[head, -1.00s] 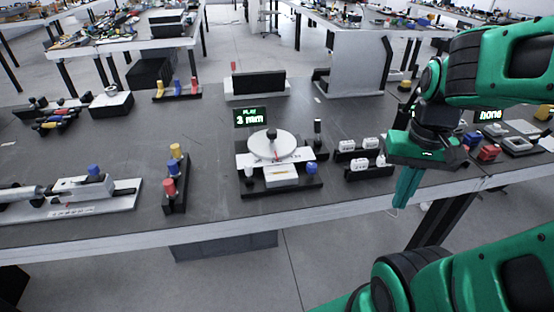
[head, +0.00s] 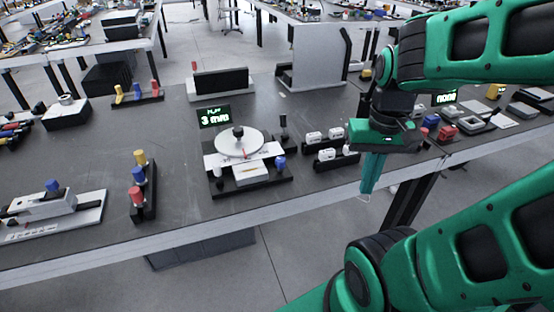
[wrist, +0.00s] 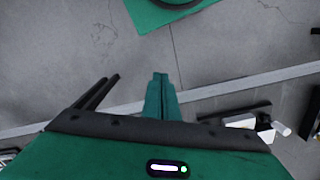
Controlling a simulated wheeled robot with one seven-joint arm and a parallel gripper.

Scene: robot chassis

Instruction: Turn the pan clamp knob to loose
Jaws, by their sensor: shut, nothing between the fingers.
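A fixture with a round white disc (head: 239,144) stands on the bench, left of my gripper. A black knob (head: 238,131) sits on top of the disc. A blue knob (head: 280,162) is at its front right, and a black upright post (head: 284,130) stands behind that. I cannot tell which of these is the pan clamp knob. A small display (head: 213,116) behind the disc reads "3 mm". My gripper (head: 368,188) points down at the bench's front edge, shut and empty, clear of the fixture. Its closed fingers also show in the wrist view (wrist: 160,85).
White blocks on black holders (head: 325,146) stand between the fixture and my gripper. A black rack with red, blue and yellow knobs (head: 141,178) stands to the left. Red and grey parts (head: 447,132) lie right of my gripper. Bare bench (head: 100,140) shows further left.

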